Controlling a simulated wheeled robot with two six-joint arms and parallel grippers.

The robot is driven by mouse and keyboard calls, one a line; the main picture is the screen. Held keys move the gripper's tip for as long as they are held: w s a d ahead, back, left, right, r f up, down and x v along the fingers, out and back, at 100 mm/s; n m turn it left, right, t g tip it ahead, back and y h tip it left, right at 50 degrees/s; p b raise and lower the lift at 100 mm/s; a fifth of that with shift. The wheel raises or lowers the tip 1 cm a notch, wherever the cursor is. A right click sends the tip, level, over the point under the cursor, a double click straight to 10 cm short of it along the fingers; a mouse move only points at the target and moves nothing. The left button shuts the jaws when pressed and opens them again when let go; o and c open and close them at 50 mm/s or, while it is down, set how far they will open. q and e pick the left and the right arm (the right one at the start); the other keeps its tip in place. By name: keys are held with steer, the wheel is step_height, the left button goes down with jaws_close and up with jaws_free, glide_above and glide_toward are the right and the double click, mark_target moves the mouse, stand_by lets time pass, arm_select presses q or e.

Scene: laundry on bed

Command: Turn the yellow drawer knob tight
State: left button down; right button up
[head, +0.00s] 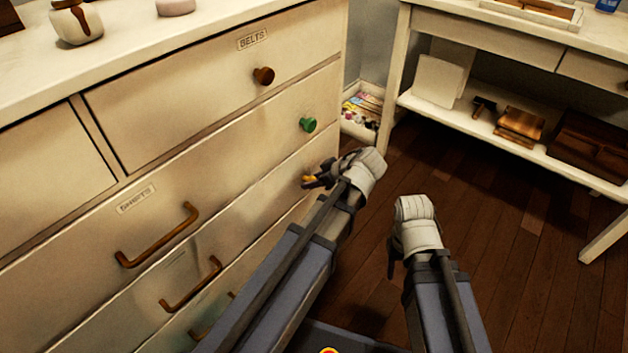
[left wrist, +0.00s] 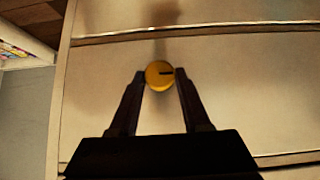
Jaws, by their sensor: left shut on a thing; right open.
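The yellow knob (head: 309,179) is on a lower drawer front of the cream dresser, below the green knob. My left gripper (head: 318,178) is at it. In the left wrist view the round yellow knob (left wrist: 160,74) sits between the two fingertips of my left gripper (left wrist: 161,76), which are shut on its sides. A short dark line on the knob's face runs from near its middle to the right. My right gripper (head: 391,258) is open and empty, low over the floor, to the right of the dresser.
A brown knob (head: 264,76) and a green knob (head: 308,125) are on drawers above. Brown bar handles (head: 160,238) stick out at the left. A white shelf table (head: 480,125) stands at the right. The wooden floor (head: 500,230) between is clear.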

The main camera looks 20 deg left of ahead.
arm_select(q)
steer(key=m+g+y+b, duration=0.1)
steer(key=g, duration=0.1)
steer(key=m+g+y+b, duration=0.1)
steer(key=g, duration=0.1)
steer(key=shift+w+d+f+m, duration=0.2)
steer(key=shift+w+m, duration=0.1)
steer(key=shift+w, duration=0.1)
steer(key=shift+g, duration=0.3)
stand_by(0.3)
steer(key=shift+c, duration=2)
jaws_free()
steer(key=shift+r, duration=0.1)
